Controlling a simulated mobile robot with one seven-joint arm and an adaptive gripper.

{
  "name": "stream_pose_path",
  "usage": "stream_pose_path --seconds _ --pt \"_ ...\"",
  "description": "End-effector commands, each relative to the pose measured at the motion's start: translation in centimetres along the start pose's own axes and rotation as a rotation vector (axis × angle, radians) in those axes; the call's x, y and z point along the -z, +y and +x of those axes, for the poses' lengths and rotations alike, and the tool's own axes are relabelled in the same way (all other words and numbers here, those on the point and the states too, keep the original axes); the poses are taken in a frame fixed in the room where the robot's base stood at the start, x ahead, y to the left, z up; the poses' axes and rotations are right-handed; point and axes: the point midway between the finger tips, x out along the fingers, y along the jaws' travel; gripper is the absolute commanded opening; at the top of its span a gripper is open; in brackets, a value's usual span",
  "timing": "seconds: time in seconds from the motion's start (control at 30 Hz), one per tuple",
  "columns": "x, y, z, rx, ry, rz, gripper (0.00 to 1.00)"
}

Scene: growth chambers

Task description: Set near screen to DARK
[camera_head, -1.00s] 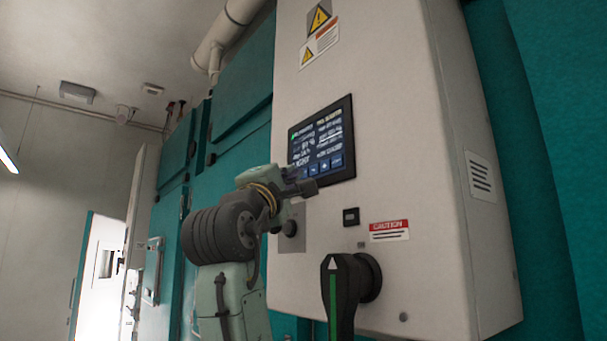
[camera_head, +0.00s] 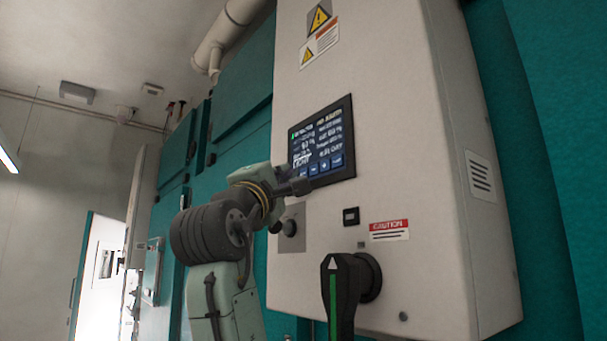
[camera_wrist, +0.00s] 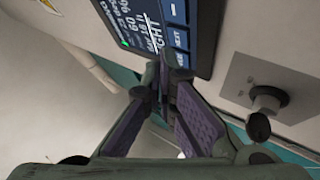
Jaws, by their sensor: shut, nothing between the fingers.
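The near screen (camera_head: 322,140) is a dark touch panel on the front of the pale control box, lit with white text and a row of blue buttons along its bottom. My gripper (camera_head: 304,185) is shut and empty at the screen's lower left corner. In the wrist view its fingertips (camera_wrist: 166,62) overlap the button row and hide part of it; I cannot tell whether they touch the glass.
A round knob on a plate (camera_head: 290,228) sits just below my gripper, and shows at right in the wrist view (camera_wrist: 268,100). A large black rotary handle (camera_head: 340,290) sticks out lower down. A small black switch (camera_head: 351,216) is right of the knob. Teal chambers (camera_head: 230,120) stand left.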

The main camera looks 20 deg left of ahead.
Motion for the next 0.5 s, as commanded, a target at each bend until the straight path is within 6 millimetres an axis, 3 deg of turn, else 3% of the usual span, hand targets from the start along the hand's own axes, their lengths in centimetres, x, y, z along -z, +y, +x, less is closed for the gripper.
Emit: stream_pose_path --seconds 0.27,0.5 --pt "0.2 0.2 -0.3 -0.001 0.001 0.001 0.00" --pt "1.3 1.3 -1.8 -0.001 0.001 0.001 0.00"
